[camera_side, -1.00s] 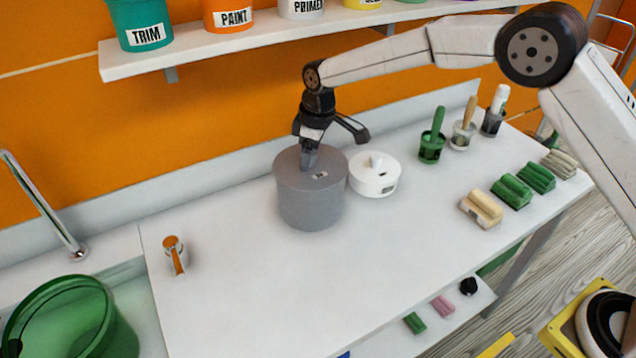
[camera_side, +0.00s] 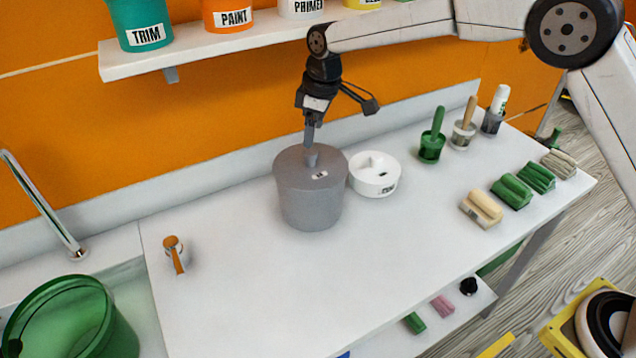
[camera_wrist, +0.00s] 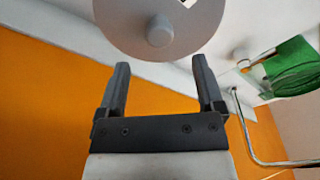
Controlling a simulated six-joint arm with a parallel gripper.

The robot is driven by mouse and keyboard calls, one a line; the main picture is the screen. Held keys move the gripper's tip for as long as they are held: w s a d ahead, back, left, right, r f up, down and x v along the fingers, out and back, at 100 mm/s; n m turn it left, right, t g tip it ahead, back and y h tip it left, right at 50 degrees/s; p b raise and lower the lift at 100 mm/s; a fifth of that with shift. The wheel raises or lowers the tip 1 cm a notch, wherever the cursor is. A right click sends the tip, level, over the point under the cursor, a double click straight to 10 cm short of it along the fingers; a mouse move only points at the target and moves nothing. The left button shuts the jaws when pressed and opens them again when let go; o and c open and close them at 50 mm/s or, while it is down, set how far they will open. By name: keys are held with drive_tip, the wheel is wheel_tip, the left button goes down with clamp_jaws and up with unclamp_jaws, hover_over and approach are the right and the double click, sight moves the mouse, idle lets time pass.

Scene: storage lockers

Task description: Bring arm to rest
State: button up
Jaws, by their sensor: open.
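My gripper (camera_side: 340,125) is open and empty in the side view, just above the grey lidded pot (camera_side: 311,205). Its near finger hangs close above the small knob on the pot's grey lid (camera_side: 292,162); whether they touch is hard to tell. In the wrist view my gripper's two fingers (camera_wrist: 161,66) are spread apart with nothing between them. The grey lid (camera_wrist: 125,22) with its round knob lies beyond the fingertips at the top of that view.
A white round lidded container (camera_side: 374,184) stands right of the pot. A shelf (camera_side: 250,41) with paint buckets hangs above. A green bucket (camera_side: 105,330) sits left; the table's front middle is clear.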

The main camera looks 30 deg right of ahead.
drive_tip(key=shift+d+r, duration=0.1)
drive_tip(key=shift+r, duration=0.6)
drive_tip(key=shift+s, duration=0.1)
drive_tip(key=s+d+f+m, duration=0.2)
drive_tip(key=s+d, duration=0.3)
drive_tip(key=s, duration=0.4)
drive_tip(key=s+d+f+m+t, duration=0.1)
drive_tip(key=s+d+m, duration=0.3)
drive_tip(key=s, duration=0.5)
drive_tip(key=s+d+f+m+h, duration=0.1)
drive_tip(key=s+d+f+m, duration=0.2)
drive_tip(key=s+d, duration=0.5)
drive_tip(key=shift+s+f, duration=0.4)
drive_tip(key=shift+s, duration=0.6)
drive_tip(key=shift+d, duration=0.1)
